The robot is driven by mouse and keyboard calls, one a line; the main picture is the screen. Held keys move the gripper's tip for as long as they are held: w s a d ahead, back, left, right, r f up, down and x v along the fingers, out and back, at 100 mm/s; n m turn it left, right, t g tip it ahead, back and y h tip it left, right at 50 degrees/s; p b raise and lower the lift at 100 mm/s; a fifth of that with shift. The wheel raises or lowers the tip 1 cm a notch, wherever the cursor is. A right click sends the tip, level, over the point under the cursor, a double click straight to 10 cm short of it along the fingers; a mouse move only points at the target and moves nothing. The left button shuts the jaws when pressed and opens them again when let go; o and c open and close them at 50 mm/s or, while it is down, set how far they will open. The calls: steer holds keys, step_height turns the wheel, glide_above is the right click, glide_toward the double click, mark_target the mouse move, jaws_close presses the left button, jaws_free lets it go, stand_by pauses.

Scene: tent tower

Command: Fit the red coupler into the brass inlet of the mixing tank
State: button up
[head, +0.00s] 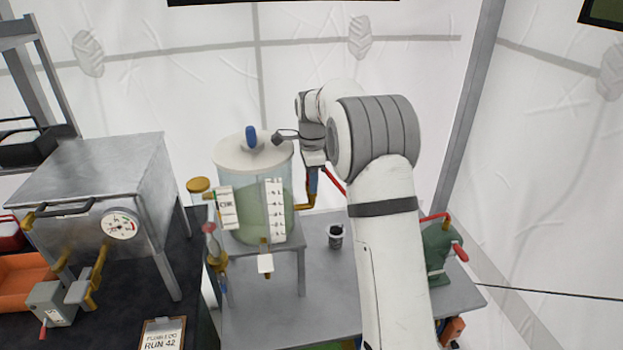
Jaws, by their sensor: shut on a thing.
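The mixing tank (262,190) is a clear cylinder with green liquid and a pale lid, standing on a small grey stand. A brass elbow (308,200), which looks like the inlet, rises at the tank's right side. My gripper (313,183) points down just above and beside this elbow, right of the tank. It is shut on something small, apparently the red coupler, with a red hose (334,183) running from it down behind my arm. The coupler itself is hidden or too small to make out. I cannot tell whether it touches the brass.
A blue-handled fitting (252,136) stands on the tank lid, close to my wrist. A black cup (336,236) stands on the grey table (325,290). A green pump (437,250) with red handles is at right. A metal cabinet (90,180) with a gauge fills the left.

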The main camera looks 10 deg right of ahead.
steer(key=shift+f+b, duration=0.3)
steer(key=shift+f, duration=0.25)
steer(key=o, duration=1)
step_height(320, 180, up, 8)
steer(key=shift+f+b, duration=0.1)
steer(key=shift+b, duration=0.5)
